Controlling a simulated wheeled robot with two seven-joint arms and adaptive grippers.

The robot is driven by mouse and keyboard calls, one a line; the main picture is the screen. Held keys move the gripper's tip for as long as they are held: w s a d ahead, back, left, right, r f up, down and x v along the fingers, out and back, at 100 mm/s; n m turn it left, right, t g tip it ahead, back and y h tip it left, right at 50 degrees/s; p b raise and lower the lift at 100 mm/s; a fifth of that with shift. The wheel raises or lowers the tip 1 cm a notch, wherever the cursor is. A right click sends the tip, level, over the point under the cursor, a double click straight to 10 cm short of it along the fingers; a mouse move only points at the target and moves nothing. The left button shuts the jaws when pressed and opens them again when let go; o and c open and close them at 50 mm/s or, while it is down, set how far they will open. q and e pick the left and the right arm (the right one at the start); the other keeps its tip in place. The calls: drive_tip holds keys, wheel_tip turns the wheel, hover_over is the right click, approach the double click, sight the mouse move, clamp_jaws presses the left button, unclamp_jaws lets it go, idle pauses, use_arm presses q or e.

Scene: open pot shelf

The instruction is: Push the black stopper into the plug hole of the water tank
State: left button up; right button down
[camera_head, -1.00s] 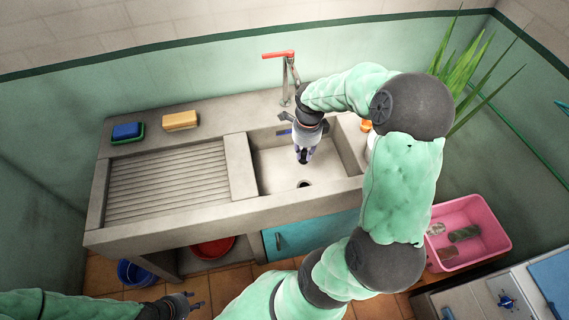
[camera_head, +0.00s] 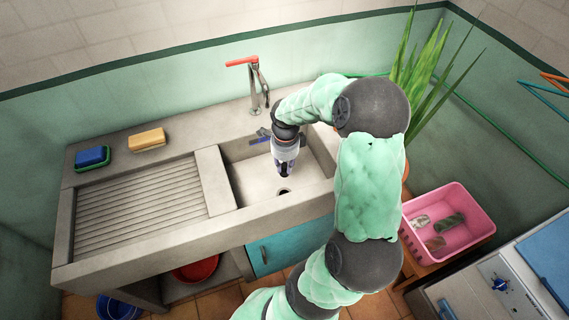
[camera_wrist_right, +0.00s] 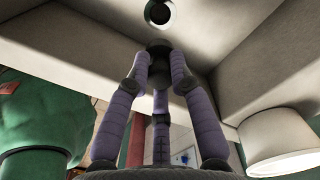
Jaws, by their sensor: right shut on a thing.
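My right gripper (camera_head: 284,171) reaches down into the water tank (camera_head: 252,184), the stone sink basin. Its purple fingers are shut on the black stopper (camera_wrist_right: 158,45), which shows as a dark round piece between the fingertips in the wrist view. The plug hole (camera_head: 283,191) is a dark ringed opening in the basin floor, just in front of the gripper. It also shows in the wrist view (camera_wrist_right: 160,12), beyond the stopper and apart from it in the picture. The exact height of the stopper above the floor is unclear. My left gripper is out of view.
A red-handled tap (camera_head: 256,78) stands behind the basin. A blue sponge (camera_head: 92,156) and a yellow one (camera_head: 147,139) lie left, above the ribbed drainboard (camera_head: 140,200). A white cylindrical thing (camera_wrist_right: 280,138) is near the gripper in the wrist view. A pink crate (camera_head: 447,225) stands right.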

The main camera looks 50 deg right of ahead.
sight(285, 171)
drive_tip(key=shift+f+b, duration=3.4)
drive_tip(key=shift+f, duration=1.85)
drive_tip(key=shift+f+b, duration=1.65)
drive_tip(key=shift+f, duration=0.35)
drive_tip(key=shift+f, duration=0.3)
drive_tip(key=c, duration=1)
unclamp_jaws()
drive_tip(key=shift+r, duration=0.1)
wheel_tip(285, 171, up, 12)
drive_tip(key=shift+s+f, duration=0.1)
